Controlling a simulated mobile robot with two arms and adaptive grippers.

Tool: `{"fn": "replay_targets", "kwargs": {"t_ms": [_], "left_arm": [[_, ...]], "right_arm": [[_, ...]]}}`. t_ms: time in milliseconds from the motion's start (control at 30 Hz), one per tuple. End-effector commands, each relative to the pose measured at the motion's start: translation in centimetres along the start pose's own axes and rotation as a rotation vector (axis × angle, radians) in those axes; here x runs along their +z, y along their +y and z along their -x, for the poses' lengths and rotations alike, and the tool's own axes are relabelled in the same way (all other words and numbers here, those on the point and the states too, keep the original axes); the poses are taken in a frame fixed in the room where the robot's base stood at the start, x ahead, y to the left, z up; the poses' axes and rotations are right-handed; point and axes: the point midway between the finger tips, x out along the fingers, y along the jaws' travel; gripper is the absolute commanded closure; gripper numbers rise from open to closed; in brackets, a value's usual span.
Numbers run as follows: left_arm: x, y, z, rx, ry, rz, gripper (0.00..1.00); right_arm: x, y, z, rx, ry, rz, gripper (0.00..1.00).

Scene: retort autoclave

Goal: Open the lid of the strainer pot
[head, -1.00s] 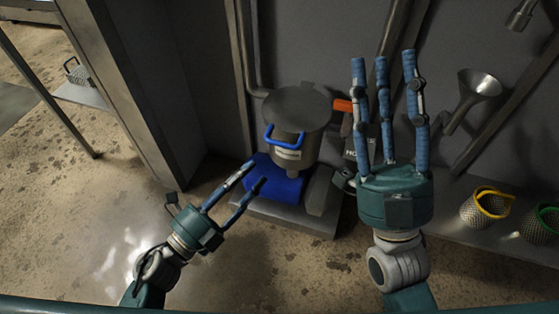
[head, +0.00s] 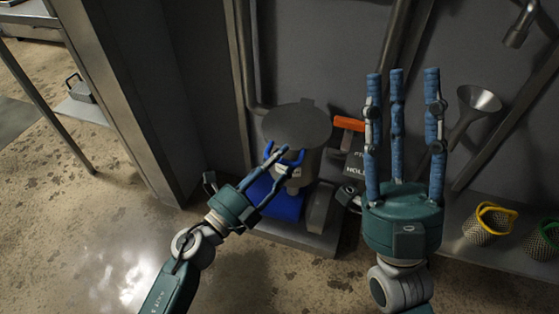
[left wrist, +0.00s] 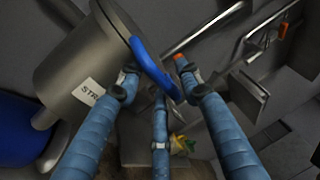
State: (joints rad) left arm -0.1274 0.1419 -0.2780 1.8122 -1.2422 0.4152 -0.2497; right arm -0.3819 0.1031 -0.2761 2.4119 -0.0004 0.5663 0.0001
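The strainer pot (head: 306,168) is a grey metal cylinder against the wall, with a flat round grey lid (head: 296,124) closed on top. A blue handle (head: 299,156) sits at its front edge; it shows large in the left wrist view (left wrist: 150,66). The pot's label there is partly cut off by a finger. My left gripper (head: 279,154) is at the handle, fingers spread; in the left wrist view the handle lies between the fingertips, contact unclear. My right gripper (head: 402,76) is open and empty, fingers pointing up, right of the pot.
An orange handle (head: 348,123) sits right of the pot. A metal funnel (head: 478,100), a yellow-rimmed basket (head: 487,225) and a green-rimmed basket (head: 542,240) are at the right.

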Motion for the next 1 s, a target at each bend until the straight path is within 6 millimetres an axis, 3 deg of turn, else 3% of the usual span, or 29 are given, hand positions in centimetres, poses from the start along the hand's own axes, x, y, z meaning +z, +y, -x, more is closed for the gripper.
{"fn": "replay_targets", "kwargs": {"t_ms": [133, 300, 667, 867, 1000], "left_arm": [[0.0, 0.0, 0.0, 0.0, 0.0, 0.0, 0.66], [0.0, 0.0, 0.0, 0.0, 0.0, 0.0, 1.0], [0.0, -0.1, 0.0, 0.002, 0.0, 0.001, 1.0], [0.1, -0.5, -0.1, 0.011, 0.0, 0.006, 1.0], [0.1, -1.0, -0.2, 0.022, 0.0, 0.011, 1.0]], "right_arm": [[0.0, 0.0, 0.0, 0.0, 0.001, 0.0, 0.6], [0.0, 0.0, 0.0, 0.0, 0.001, -0.001, 0.6], [0.5, 0.0, -0.2, 0.001, -0.022, 0.001, 0.6], [4.4, 0.5, -0.1, 0.007, -0.198, 0.012, 0.6], [8.8, 1.0, 1.0, 0.015, -0.405, 0.022, 0.6]]}}
